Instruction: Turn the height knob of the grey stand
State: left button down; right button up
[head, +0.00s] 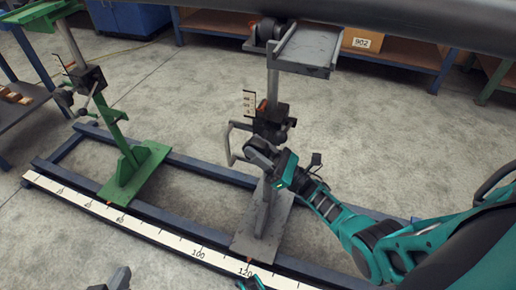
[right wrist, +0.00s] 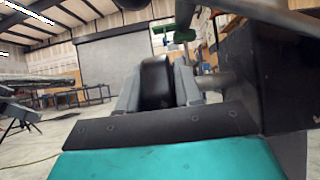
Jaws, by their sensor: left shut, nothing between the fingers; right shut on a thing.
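The grey stand (head: 270,130) stands upright on the blue rail frame, with a grey cradle (head: 305,50) on top under the dark pipe. Its height knob is on the clamp block (head: 272,118) side, mostly hidden by my right gripper (head: 262,152) in the head view. In the right wrist view the dark round knob (right wrist: 157,82) sits between both grey fingers, with a shaft (right wrist: 207,82) running right to a dark block. My right gripper is shut on it. My left gripper (head: 118,280) only peeks in at the bottom edge, shut and away from the stand.
The dark pipe (head: 400,20) crosses the top. A green stand (head: 125,150) stands at left on the same frame. A white measuring scale (head: 165,236) runs along the front beam. A bent grey handle (head: 229,145) sticks out left of the clamp block.

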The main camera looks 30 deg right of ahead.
jog(key=o, duration=1)
jog(key=shift+c, duration=0.2)
jog(key=v, duration=0.7)
jog(key=shift+s+d, duration=0.15)
jog(key=shift+s, duration=0.05)
jog(key=shift+f, duration=0.15)
